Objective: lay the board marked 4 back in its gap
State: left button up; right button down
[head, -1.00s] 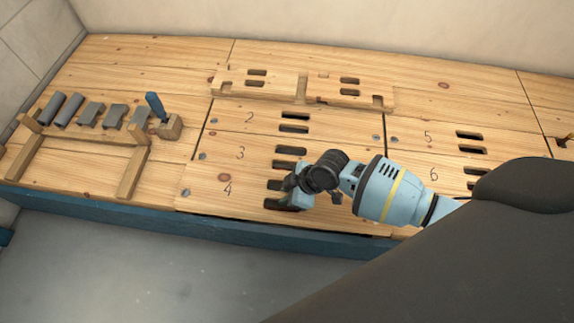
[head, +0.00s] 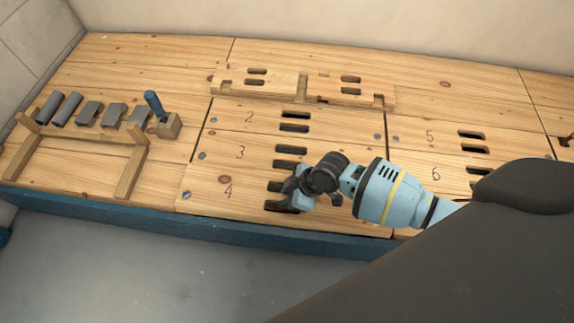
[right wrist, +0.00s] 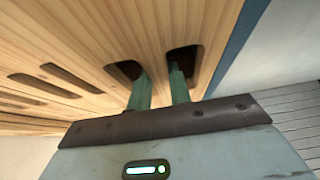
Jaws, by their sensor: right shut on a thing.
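The board marked 4 (head: 240,203) lies at the front edge of the wooden deck, below the board marked 3 (head: 222,158). It looks about level with its neighbours; I cannot tell if it is fully flush. My right gripper (head: 286,197) is at its two slots. In the right wrist view, the green fingers of my right gripper (right wrist: 159,82) reach into the two slots and are shut on the strip of board 4 (right wrist: 157,45) between them. The fingertips are hidden inside the slots. My left gripper is not in view.
A notched slatted piece (head: 301,89) lies on the boards behind. Boards 5 and 6 (head: 435,153) lie to the right. A blue beam (head: 140,215) borders the front.

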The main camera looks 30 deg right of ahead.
jog(key=shift+w+f+b, duration=0.1)
jog(key=shift+f+b, duration=0.4)
jog(key=shift+f, duration=0.4)
dwell(0.8)
jog(key=c, duration=1.2)
grip_release()
jog(key=shift+f, duration=0.15)
jog(key=shift+p+v, duration=2.1)
jog(key=shift+v, duration=1.9)
